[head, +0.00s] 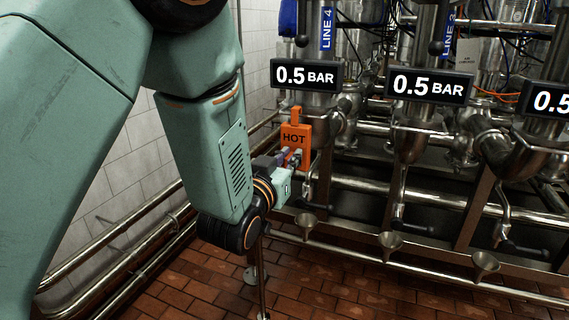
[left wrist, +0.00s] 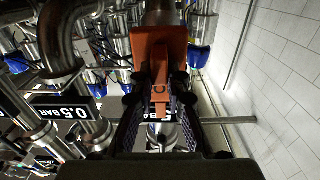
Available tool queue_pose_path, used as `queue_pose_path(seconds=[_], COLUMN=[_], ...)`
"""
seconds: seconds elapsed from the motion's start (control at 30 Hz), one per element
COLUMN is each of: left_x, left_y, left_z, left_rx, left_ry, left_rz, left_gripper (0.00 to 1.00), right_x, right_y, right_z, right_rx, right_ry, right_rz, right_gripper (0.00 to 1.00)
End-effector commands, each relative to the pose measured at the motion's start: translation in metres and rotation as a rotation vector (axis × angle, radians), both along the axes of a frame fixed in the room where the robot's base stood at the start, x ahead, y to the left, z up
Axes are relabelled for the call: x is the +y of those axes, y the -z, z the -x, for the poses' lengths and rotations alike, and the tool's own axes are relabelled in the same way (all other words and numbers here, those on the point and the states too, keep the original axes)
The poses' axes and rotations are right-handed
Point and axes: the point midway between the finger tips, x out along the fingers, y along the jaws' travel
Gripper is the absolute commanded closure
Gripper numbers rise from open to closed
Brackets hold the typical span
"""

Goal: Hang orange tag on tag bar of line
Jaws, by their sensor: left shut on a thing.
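The orange tag (head: 295,135), marked HOT, is upright in front of the leftmost line of the valve matrix, below its 0.5 BAR display (head: 304,76). My left gripper (head: 293,158) is shut on the tag's lower part. In the left wrist view the tag (left wrist: 160,62) stands between the two fingers of the gripper (left wrist: 161,100). The tag's top loop is close to the pipework under the display. I cannot tell whether it touches a tag bar; no bar shows clearly behind it. My right gripper is not in view.
LINE 4 (head: 327,28) and LINE 3 (head: 448,30) labels mark the pipes. More displays (head: 429,86), funnels (head: 390,241) and valve handles (head: 411,219) stand to the right. A tiled wall (head: 120,165) and low pipes (head: 125,235) are at the left.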

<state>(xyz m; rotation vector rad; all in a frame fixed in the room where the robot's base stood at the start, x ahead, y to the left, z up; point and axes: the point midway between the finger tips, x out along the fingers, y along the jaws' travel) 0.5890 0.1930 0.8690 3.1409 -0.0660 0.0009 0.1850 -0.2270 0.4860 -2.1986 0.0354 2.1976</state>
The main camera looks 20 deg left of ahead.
Motion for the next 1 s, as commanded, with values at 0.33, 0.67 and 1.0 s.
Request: queue_pose_path(seconds=[0.33, 0.67, 1.0], left_x=[-0.001, -0.001, -0.001], left_y=[0.001, 0.010, 0.012], left_z=[-0.024, -0.032, -0.032], left_rx=[-0.001, 0.001, 0.000], left_ry=[0.000, 0.000, 0.000], left_rz=[0.000, 0.000, 0.000], left_gripper=[1.00, 1.00, 1.00], right_x=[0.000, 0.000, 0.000], right_y=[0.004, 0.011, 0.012], right_z=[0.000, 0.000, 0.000], right_rx=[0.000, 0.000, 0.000], right_ry=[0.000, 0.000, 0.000], right_rz=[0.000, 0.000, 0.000], right_gripper=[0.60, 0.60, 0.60])
